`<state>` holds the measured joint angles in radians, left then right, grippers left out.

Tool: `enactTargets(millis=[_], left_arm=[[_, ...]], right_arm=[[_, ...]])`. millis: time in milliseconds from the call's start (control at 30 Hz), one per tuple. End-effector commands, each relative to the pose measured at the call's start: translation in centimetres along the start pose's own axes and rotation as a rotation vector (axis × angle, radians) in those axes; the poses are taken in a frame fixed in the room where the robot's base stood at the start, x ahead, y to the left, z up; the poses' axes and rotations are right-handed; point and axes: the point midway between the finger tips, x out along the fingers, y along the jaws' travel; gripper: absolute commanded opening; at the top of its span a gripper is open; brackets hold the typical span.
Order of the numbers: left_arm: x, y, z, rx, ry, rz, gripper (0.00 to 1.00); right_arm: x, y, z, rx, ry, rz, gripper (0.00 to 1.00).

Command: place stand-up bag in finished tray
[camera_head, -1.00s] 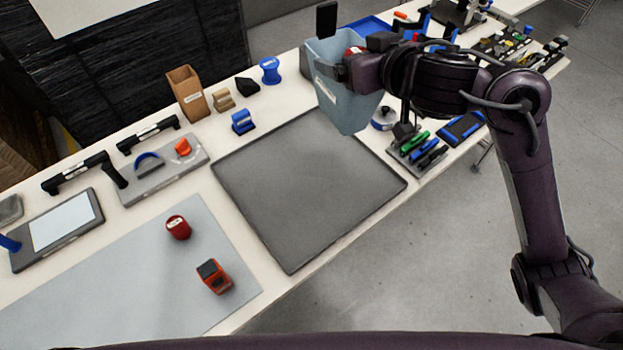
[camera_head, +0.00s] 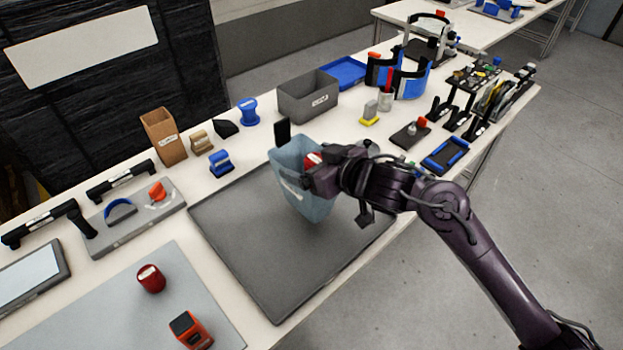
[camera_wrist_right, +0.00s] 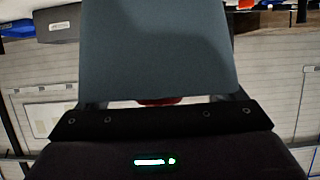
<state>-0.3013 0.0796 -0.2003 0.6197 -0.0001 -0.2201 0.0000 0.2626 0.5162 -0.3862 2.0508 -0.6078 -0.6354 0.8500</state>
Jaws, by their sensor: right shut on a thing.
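The stand-up bag (camera_head: 292,186) is an upright, pale blue-grey, open-topped pouch with a white label and something red at its mouth. My right gripper (camera_head: 303,163) is shut on its upper rim. In the right wrist view the bag (camera_wrist_right: 158,50) fills the upper middle, beyond the dark gripper bar. The bag appears over the back right part of a large, flat dark grey tray (camera_head: 255,250), which I take for the finished tray. I cannot tell whether its bottom touches the tray. My left gripper is not in view.
A grey bin (camera_head: 308,97) and a blue tray (camera_head: 343,71) stand behind. A brown holder (camera_head: 163,136) and blue pieces stand back left. A red cup (camera_head: 151,278) and an orange device (camera_head: 190,330) lie on a pale mat. The tray's front is clear.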

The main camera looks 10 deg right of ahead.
Motion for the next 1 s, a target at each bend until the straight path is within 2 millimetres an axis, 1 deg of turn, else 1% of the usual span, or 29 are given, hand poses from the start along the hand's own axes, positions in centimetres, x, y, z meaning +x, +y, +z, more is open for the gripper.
enactTargets(millis=[200,300,567,700,733,800,1000], left_arm=[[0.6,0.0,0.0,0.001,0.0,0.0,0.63],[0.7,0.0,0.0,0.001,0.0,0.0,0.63],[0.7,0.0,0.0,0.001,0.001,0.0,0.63],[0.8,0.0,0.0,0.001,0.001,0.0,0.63],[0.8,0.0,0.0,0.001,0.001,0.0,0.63],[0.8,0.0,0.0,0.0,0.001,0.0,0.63],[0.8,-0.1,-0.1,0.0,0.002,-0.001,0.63]], right_arm=[[1.2,0.0,3.0,0.001,-0.003,-0.001,0.57],[1.5,0.0,3.9,0.0,-0.001,-0.001,0.57],[1.6,0.0,3.9,-0.002,0.001,0.0,0.57],[1.7,0.0,4.2,-0.001,0.0,0.0,0.57],[1.8,0.0,4.3,-0.001,-0.001,0.0,0.91],[1.7,0.0,4.2,-0.001,-0.001,0.0,1.0],[1.7,0.0,4.2,-0.001,0.0,0.0,1.0]])
